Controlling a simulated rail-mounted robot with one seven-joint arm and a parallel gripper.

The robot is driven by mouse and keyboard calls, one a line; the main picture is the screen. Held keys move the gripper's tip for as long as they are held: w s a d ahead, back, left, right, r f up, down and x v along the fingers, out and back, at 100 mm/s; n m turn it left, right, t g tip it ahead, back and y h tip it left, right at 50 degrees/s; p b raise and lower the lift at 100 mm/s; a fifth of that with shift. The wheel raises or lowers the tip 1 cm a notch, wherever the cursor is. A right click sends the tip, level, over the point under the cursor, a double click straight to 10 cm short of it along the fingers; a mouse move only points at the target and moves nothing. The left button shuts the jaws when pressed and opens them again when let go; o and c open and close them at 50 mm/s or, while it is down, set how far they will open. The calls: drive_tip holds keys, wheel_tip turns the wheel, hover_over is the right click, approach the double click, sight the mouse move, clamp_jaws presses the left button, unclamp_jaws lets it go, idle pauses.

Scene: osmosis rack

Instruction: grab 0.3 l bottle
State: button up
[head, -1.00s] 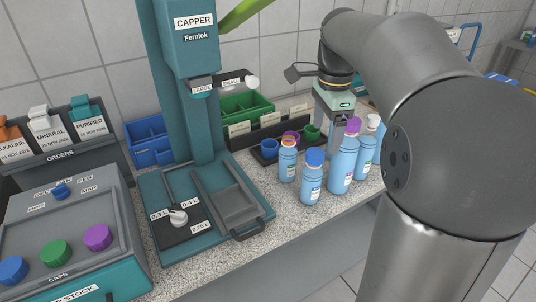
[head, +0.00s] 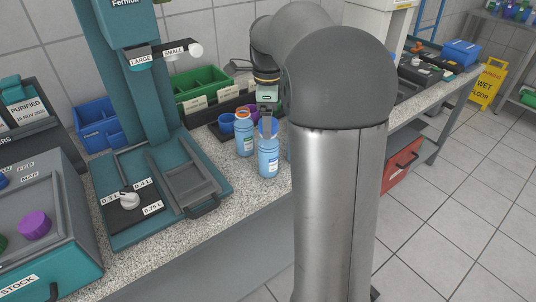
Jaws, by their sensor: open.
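A small light-blue bottle with an orange cap (head: 244,140) stands upright on the counter in the head view. A light-blue bottle with a blue cap (head: 268,160) stands upright in front and to its right. Their volume labels are too small to read. My gripper (head: 267,118) is open and points down at the top of the blue-capped bottle. I cannot tell whether its fingers are around the cap or behind it. A blue sliver of another bottle (head: 290,150) shows beside my arm, which hides the rest of the bottles.
The teal capper (head: 150,100) stands left of the bottles, with its grey tray and volume dial in front. Green (head: 200,84) and blue bins (head: 97,128) and a dark rack with cups (head: 227,123) are behind. Bare counter (head: 235,190) lies in front of the bottles.

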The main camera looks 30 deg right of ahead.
sight(268, 151)
drive_tip(key=shift+w+f, duration=0.15)
drive_tip(key=shift+f, duration=2.6)
drive_tip(key=c, duration=1.6)
drive_tip(key=shift+r, duration=0.1)
